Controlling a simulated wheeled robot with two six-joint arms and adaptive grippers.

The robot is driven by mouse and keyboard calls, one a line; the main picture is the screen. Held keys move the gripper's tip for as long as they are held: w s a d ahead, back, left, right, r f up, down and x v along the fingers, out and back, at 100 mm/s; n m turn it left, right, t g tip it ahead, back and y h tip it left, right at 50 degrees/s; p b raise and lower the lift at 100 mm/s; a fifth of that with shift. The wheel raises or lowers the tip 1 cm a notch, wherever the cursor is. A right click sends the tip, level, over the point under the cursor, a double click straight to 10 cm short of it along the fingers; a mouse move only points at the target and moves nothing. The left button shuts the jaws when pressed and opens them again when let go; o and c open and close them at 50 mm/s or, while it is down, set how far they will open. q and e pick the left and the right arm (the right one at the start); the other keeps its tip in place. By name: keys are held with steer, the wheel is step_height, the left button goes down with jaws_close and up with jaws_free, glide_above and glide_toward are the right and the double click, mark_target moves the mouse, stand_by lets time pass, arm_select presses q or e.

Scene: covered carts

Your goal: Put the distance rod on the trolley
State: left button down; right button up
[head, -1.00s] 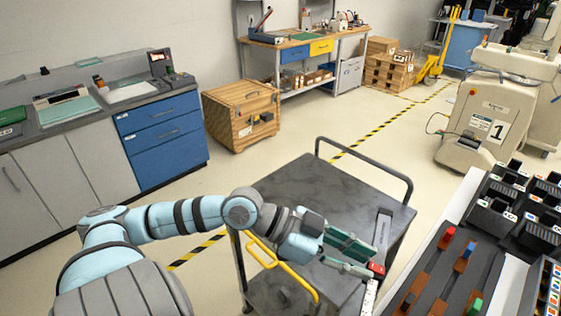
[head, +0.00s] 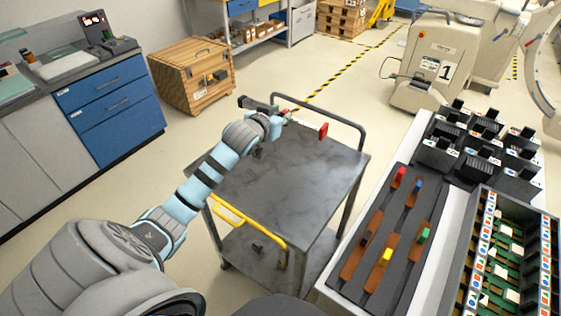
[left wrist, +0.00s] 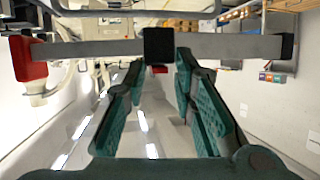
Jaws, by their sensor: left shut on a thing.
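The distance rod is a grey bar with a red block at one end, a black end and a black block in the middle. It spans the top of the left wrist view (left wrist: 95,49), across the fingers. My left gripper (left wrist: 158,75) is shut on it near its middle. In the head view the left gripper (head: 282,117) is over the trolley's far left part, and the rod's red end (head: 323,131) shows to its right. The trolley (head: 290,185) has a bare dark top. I cannot tell the exact gap between rod and top. My right gripper is out of view.
A table with black holders (head: 480,150), a dark board (head: 385,245) with coloured pegs, and a box of parts (head: 510,260) stands right of the trolley. A wooden crate (head: 192,75) and blue drawers (head: 108,105) are at left. The trolley has a raised far handle (head: 325,112).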

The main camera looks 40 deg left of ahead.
arm_select(q)
step_height(320, 180, down, 18)
steer(key=b, duration=0.3)
steer(key=shift+s+r+b, duration=0.1)
steer(key=shift+r+b, duration=0.1)
steer(key=shift+b, duration=0.15)
steer(key=c, duration=1.8)
jaws_free()
steer(key=shift+f, duration=0.15)
steer(key=o, duration=0.5)
